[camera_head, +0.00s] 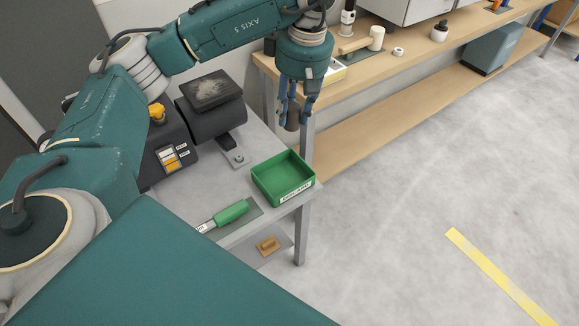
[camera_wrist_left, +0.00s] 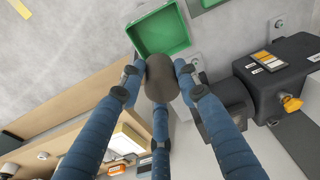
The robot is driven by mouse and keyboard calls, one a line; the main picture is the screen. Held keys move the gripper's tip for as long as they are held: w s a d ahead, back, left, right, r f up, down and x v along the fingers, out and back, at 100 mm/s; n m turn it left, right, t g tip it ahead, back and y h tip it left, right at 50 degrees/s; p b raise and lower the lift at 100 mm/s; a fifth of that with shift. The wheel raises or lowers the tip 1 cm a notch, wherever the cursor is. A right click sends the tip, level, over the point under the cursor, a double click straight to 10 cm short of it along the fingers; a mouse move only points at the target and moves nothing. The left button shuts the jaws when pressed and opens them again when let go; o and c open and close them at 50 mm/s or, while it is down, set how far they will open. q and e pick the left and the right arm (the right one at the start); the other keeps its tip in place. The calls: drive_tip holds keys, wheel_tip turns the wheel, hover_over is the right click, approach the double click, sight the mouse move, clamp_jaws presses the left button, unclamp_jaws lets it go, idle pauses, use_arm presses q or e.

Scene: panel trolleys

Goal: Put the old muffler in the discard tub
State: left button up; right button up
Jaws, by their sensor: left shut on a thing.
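The old muffler, a small dark brown-grey cylinder (camera_head: 293,121), hangs between the fingers of my left gripper (camera_head: 295,108). In the left wrist view the three blue fingers of the left gripper (camera_wrist_left: 159,90) close around the muffler (camera_wrist_left: 162,78). The discard tub (camera_head: 284,178) is an open green box with a white label on its front wall, at the table's right corner. It looks empty. In the head view the muffler is above and slightly behind the tub; in the wrist view the tub (camera_wrist_left: 178,28) shows just beyond the muffler, partly covered by it. My right gripper is not in view.
A dark machine (camera_head: 168,150) with a yellow knob and a black block with a grey top plate (camera_head: 212,90) stand left of the tub. A green-handled tool (camera_head: 232,212) lies at the table's front. A wooden bench (camera_head: 370,85) runs behind. Open floor lies right.

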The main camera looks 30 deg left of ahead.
use_arm(q)
drive_tip(key=a+f+n, duration=0.1)
drive_tip(key=f, duration=0.6)
drive_tip(key=a+f+n, duration=0.1)
drive_tip(key=f, duration=0.7)
drive_tip(key=a+f+n, duration=0.1)
drive_tip(key=f, duration=0.6)
drive_tip(key=shift+w+f+b, duration=0.1)
drive_tip(key=shift+f+b, duration=0.15)
drive_tip(key=shift+b, duration=0.1)
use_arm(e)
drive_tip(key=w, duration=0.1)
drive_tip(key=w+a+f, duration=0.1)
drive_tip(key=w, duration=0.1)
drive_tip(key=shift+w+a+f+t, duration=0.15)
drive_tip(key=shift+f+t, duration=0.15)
use_arm(q)
drive_tip(key=shift+f, duration=0.2)
drive_tip(key=o, duration=1.2)
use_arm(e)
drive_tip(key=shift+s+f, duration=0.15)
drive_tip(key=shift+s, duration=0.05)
